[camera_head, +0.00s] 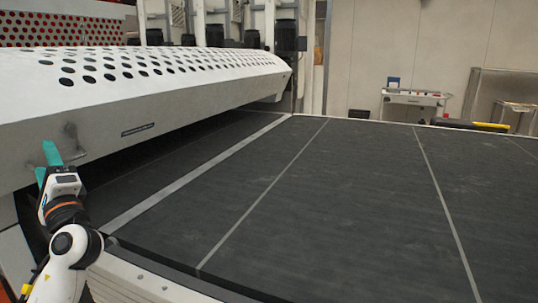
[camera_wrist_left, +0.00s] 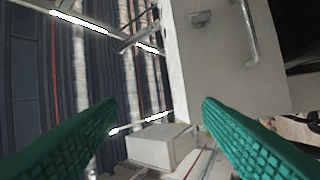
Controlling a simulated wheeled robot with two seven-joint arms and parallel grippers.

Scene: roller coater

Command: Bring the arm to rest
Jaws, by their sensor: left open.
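My left gripper (camera_head: 45,163) is at the left edge of the head view, on an arm that rises from the bottom left. Its teal fingers point up in front of the white front panel of the machine's cover (camera_head: 150,95). In the left wrist view, the two teal ribbed fingers (camera_wrist_left: 160,118) stand wide apart with nothing between them. A metal handle (camera_head: 70,143) on the panel is close to the fingers in the head view; I cannot tell whether they touch it. It may be the handle (camera_wrist_left: 248,32) in the wrist view. My right gripper is not in view.
A wide dark conveyor bed (camera_head: 330,200) with pale cross lines fills the middle and right. The perforated cover overhangs its left side. A small control desk (camera_head: 412,97) and a side table (camera_head: 515,110) stand at the back right. Above the bed is free room.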

